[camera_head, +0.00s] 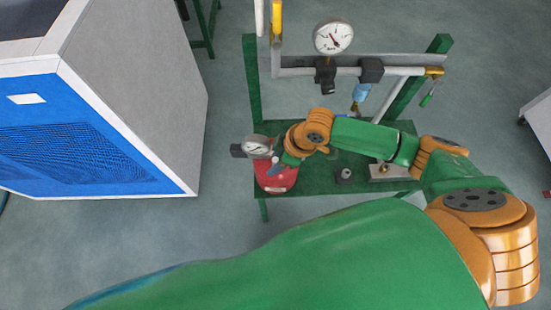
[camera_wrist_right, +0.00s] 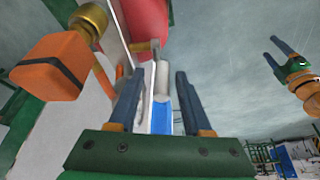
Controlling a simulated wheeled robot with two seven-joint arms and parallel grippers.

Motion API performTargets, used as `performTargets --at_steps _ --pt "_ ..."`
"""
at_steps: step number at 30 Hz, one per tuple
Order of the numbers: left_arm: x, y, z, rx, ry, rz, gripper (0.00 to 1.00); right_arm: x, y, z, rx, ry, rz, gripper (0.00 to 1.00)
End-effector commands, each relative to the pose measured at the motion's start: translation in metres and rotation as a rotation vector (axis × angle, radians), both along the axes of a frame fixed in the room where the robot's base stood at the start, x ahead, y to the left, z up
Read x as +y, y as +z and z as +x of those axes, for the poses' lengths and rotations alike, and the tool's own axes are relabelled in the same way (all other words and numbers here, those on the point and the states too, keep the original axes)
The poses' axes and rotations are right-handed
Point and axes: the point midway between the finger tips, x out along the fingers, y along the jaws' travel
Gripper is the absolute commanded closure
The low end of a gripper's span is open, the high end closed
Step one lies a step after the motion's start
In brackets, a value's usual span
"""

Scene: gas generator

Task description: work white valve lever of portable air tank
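The red portable air tank (camera_head: 277,180) stands at the front left corner of the green platform, with a round gauge (camera_head: 257,147) on top. My right gripper reaches its top from the right; its fingers are small and partly hidden there. In the right wrist view my right gripper (camera_wrist_right: 158,95) is open, its dark fingers apart. A white lever (camera_wrist_right: 161,80) shows between them, with gaps on both sides. The red tank (camera_wrist_right: 148,20) is beyond it. What seems to be my left gripper (camera_wrist_right: 279,56) is off to the right with its fingers apart.
The green platform (camera_head: 225,185) carries pipes and a larger gauge (camera_head: 333,36) at the back. A blue and grey cabinet (camera_head: 140,80) stands to the left, with floor between. An orange block (camera_wrist_right: 55,62) and brass fitting (camera_wrist_right: 88,22) are close to the right gripper's left.

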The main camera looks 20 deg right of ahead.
Motion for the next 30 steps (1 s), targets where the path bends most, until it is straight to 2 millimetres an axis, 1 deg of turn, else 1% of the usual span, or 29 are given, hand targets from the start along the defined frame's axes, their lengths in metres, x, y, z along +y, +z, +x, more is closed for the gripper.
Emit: performTargets --at_steps 1,2,3,5,30 --pt "0.0000 0.0000 0.0002 -0.001 0.000 0.000 0.28 0.0000 0.0001 0.0000 0.000 0.000 0.000 0.67" --pt "-0.0001 0.0000 0.0003 -0.001 0.000 0.000 0.28 0.0000 0.0001 0.0000 0.000 0.000 0.000 0.75" --pt "-0.0001 0.0000 0.0004 -0.001 0.000 0.000 0.28 -0.0001 0.0002 0.0000 0.000 0.000 0.000 0.86" --pt "-0.0001 0.0000 0.0005 -0.001 0.000 0.000 0.28 -0.0001 0.0002 0.0000 0.000 0.000 0.000 1.00" --pt "-0.0007 0.0002 0.0014 -0.003 0.000 -0.002 0.28 0.0000 0.0009 0.0005 -0.002 0.000 0.001 1.00"
